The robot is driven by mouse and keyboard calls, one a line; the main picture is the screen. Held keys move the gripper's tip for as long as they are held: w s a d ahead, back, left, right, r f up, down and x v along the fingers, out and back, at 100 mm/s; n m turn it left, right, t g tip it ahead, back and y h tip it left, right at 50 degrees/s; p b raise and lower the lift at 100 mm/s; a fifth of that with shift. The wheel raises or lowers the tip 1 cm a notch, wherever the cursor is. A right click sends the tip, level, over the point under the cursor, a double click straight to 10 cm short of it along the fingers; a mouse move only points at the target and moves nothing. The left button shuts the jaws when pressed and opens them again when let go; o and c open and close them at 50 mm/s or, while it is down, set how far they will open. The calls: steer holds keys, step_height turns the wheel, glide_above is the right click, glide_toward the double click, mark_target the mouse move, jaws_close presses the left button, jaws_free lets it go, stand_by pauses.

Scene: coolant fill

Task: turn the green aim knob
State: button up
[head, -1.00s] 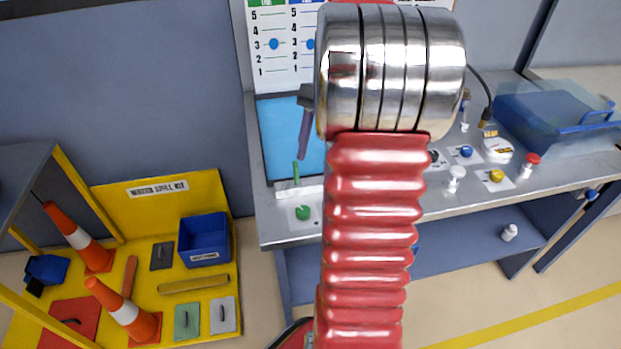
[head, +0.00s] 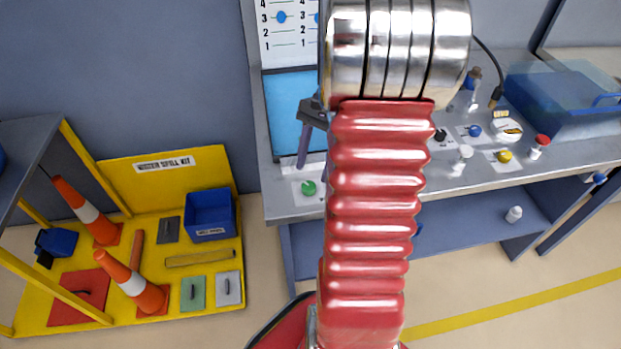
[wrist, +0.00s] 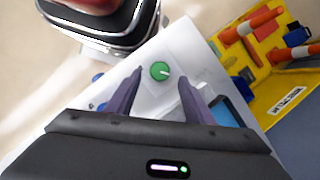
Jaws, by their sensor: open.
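The green aim knob (head: 308,188) sits on a white plate at the front left of the bench, left of my red arm in the head view. In the wrist view the green knob (wrist: 160,71) has a pale pointer mark toward the right. My gripper (wrist: 160,78) is open, and the knob shows between its two dark fingers, with nothing held. Whether the fingers are level with the knob or above it I cannot tell. In the head view my gripper (head: 305,150) is partly hidden behind my arm, with one finger pointing down behind the knob.
The blue knob (head: 474,131), yellow knob (head: 504,156), white bottle (head: 462,158) and red-capped bottle (head: 539,146) stand on the bench at right. A blue lidded box (head: 560,105) is behind them. A yellow spill-kit tray (head: 90,320) with cones stands on the floor at left.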

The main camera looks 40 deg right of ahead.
mark_target(309, 185)
steer(key=shift+x, duration=2.25)
steer(key=shift+c, duration=0.6)
